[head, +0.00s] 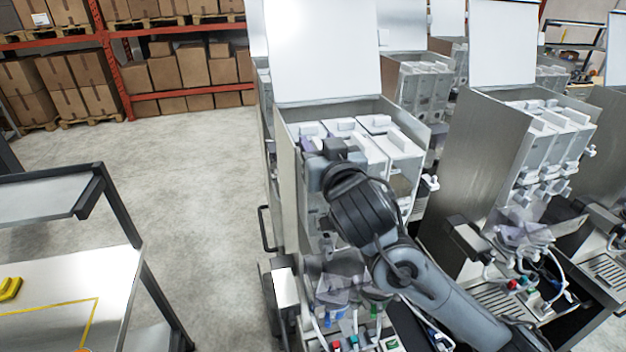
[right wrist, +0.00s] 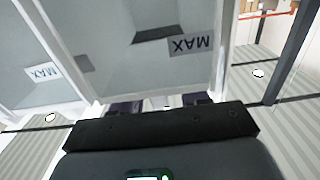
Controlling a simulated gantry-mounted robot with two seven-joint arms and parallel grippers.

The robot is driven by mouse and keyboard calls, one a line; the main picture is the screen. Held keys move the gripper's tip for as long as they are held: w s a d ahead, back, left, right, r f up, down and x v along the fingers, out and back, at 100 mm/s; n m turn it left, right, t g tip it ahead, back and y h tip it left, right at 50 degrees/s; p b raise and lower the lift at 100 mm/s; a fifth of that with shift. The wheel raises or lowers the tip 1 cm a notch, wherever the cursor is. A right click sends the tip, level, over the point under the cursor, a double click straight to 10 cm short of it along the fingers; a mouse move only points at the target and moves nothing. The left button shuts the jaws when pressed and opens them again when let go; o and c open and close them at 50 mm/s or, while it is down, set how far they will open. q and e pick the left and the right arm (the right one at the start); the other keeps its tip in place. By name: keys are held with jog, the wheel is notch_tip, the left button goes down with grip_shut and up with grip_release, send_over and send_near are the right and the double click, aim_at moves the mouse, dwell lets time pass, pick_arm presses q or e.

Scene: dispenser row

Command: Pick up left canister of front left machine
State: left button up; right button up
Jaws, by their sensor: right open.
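The front left machine (head: 287,200) stands in the middle of the head view with its lid up and a row of pale canisters in its open top. My right gripper (head: 328,150) is over the left end of that row and largely hides the left canister. In the right wrist view the left canister (right wrist: 120,55) is a translucent box with an upside-down MAX label, just in front of my right gripper (right wrist: 160,106). The dark fingertips are apart and partly hidden; I cannot tell whether they touch the canister. My left gripper is in neither view.
The neighbouring canister (right wrist: 35,88) stands close beside the left one. Another open machine (head: 478,150) is to the right. A metal cart (head: 120,285) stands at left, with clear floor (head: 195,165) between it and the machine. Shelves of cardboard boxes (head: 180,70) are behind.

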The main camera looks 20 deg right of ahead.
jog(key=shift+w, duration=0.25)
jog(key=shift+c, duration=0.3)
grip_shut()
dwell(1.0)
